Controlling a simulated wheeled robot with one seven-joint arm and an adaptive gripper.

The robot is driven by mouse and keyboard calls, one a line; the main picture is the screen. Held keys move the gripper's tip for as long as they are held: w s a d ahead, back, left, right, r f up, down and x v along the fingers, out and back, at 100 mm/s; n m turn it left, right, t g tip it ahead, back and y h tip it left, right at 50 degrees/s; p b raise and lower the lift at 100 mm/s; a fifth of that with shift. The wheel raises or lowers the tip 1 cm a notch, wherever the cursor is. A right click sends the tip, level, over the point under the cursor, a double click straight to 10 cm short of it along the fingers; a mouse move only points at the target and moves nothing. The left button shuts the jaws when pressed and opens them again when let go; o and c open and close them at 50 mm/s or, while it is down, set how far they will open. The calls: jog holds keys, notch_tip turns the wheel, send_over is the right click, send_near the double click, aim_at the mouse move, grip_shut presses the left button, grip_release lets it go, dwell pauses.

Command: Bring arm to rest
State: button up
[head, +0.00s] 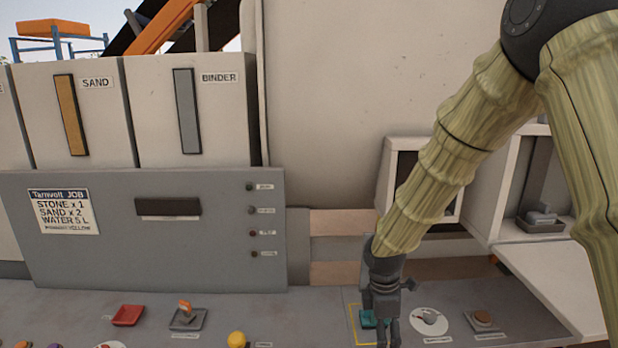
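My gripper (388,335) hangs at the lower end of my sleeved arm, fingers pointing down, over the front panel. It is in front of a teal dish or block (367,318) inside a yellow outlined square (353,325), and hides part of both. I cannot tell whether it touches the teal thing. The fingertips are small and dark, so whether they are open or shut is unclear. My arm crosses the right side of the view, raised at the elbow.
SAND (95,120) and BINDER (215,120) hoppers stand behind. A job sheet (64,211) hangs left. White-framed openings (535,233) stand right.

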jog(key=s+f+m+y, duration=0.2)
jog(key=s+f+m, duration=0.4)
jog(key=f, duration=0.8)
jog(key=s+d+f+m, duration=0.2)
jog(key=s+f+m, duration=0.4)
jog(key=s, duration=0.8)
jog(key=s+d+f+m, duration=0.3)
jog(key=s+f+m, duration=0.3)
jog(key=s+f, duration=0.6)
jog(key=s, duration=0.2)
jog(key=shift+s+h, duration=0.3)
